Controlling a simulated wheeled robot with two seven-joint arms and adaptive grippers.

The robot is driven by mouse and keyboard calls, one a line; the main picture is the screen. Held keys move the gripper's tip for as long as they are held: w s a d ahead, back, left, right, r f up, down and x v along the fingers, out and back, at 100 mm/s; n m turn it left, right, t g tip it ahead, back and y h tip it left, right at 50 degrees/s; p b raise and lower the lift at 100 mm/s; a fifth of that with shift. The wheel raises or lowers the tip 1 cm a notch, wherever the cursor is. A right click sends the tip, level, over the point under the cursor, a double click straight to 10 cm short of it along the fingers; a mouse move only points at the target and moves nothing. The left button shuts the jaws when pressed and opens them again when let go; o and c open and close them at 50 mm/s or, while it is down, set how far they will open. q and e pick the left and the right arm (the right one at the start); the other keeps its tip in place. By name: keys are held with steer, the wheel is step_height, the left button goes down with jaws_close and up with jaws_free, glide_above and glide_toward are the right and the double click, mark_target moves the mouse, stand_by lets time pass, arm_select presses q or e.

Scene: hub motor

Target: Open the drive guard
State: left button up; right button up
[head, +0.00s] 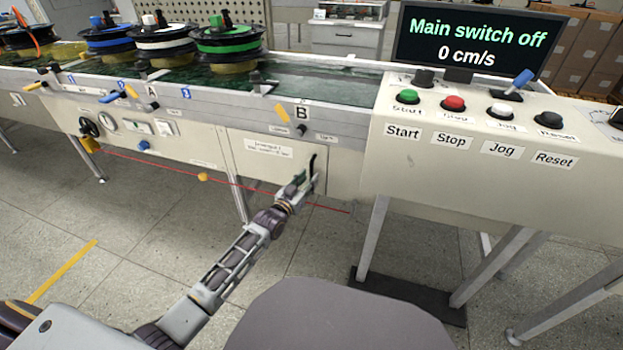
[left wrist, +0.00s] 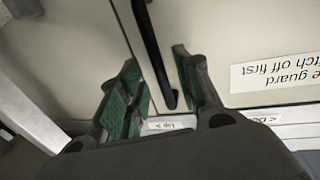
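The drive guard (head: 260,150) is a cream panel under the conveyor in the head view, with a small printed label and a black upright bar handle (head: 312,163) near its right edge. It looks closed. In the left wrist view, the guard (left wrist: 255,35) shows with part of its label, and the black handle (left wrist: 151,45) runs between my fingers. My left gripper (head: 303,182) is at the handle. Its green-padded fingers (left wrist: 157,85) are apart, one on each side of the handle, with gaps visible. My right gripper is in neither view.
The control panel (head: 480,165) at right carries Start, Stop, Jog and Reset buttons. The display (head: 478,42) reads "Main switch off, 0 cm/s". A red cord (head: 235,185) runs low across the conveyor front. Several spools (head: 228,42) stand on the belt.

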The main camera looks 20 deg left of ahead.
arm_select(q)
steer(key=shift+b+x, duration=0.55)
steer(key=shift+x, duration=0.95)
jaws_close()
